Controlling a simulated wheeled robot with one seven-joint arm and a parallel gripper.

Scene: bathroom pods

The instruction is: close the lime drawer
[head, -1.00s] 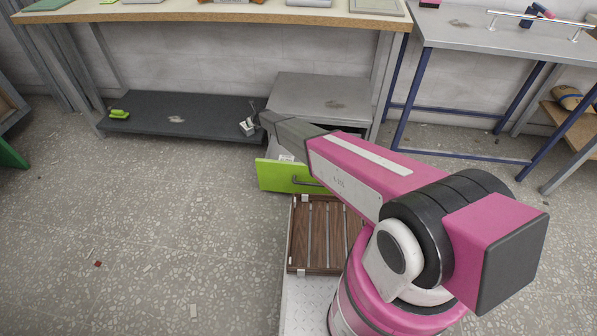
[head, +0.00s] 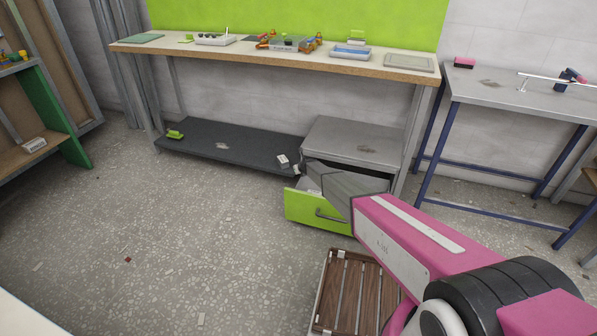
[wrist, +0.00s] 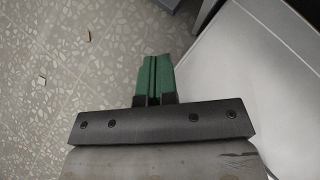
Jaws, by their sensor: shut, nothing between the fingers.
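The lime drawer (head: 300,207) is pulled out of the low grey cabinet (head: 352,138) under the workbench. Its lime front with a dark bar handle (head: 330,216) faces me, and a dark gap shows under the cabinet top. My arm reaches across the drawer's open top and hides part of its inside and right side. My gripper (wrist: 154,62) shows in the wrist view with its two green fingers shut together and empty. Speckled floor lies below it, with a pale grey surface close on its right. In the head view the fingers cannot be made out clearly.
A dark low shelf (head: 230,146) joins the cabinet's left, bearing a lime item (head: 175,134) and a small white item (head: 283,160). The workbench (head: 270,58) overhangs both. A blue-legged table (head: 500,92) stands right. Floor left of the drawer is clear.

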